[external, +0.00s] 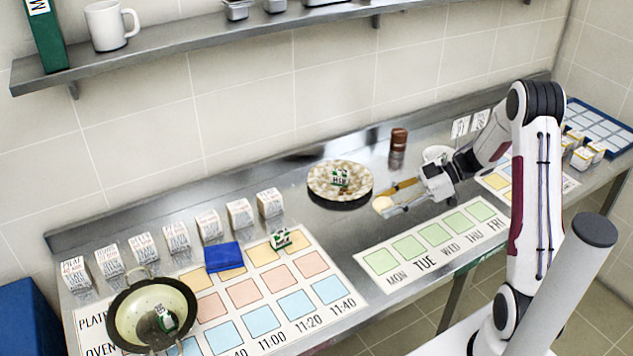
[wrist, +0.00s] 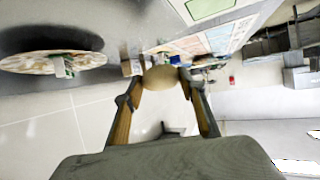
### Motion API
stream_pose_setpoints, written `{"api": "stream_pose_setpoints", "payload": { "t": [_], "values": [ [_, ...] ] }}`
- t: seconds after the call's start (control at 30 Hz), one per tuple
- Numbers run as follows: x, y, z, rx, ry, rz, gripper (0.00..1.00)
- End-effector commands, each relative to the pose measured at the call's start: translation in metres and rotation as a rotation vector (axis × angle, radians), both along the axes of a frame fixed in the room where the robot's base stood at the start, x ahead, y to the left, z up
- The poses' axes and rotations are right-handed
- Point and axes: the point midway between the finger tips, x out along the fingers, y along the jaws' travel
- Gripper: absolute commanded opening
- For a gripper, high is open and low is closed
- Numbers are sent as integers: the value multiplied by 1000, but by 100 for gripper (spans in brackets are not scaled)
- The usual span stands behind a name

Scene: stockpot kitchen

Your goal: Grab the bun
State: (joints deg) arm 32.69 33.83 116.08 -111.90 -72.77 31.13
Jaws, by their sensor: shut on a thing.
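The bun (external: 382,203) is a small, pale tan round thing at the tips of my gripper (external: 394,201) in the external view. In the wrist view the bun (wrist: 160,77) sits between the two fingertips of my gripper (wrist: 158,90), with a finger against each side. My gripper is shut on the bun. It is over the metal counter, to the right of the plate and behind the green day cards. I cannot tell exactly how high above the counter the bun is.
A speckled round plate (external: 340,182) with a small tagged item stands left of my gripper. A brown shaker (external: 398,140) stands behind. A shelf (external: 190,45) runs along the wall.

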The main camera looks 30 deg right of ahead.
Motion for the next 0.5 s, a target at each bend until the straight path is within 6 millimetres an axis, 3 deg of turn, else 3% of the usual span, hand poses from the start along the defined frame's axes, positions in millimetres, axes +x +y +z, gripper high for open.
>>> {"api": "stream_pose_setpoints", "payload": {
  "t": [0.2, 0.5],
  "values": [
    [0, 0, 11, -1, -1, 0, 20],
    [0, 0, 12, 0, 0, 0, 20]
  ]
}}
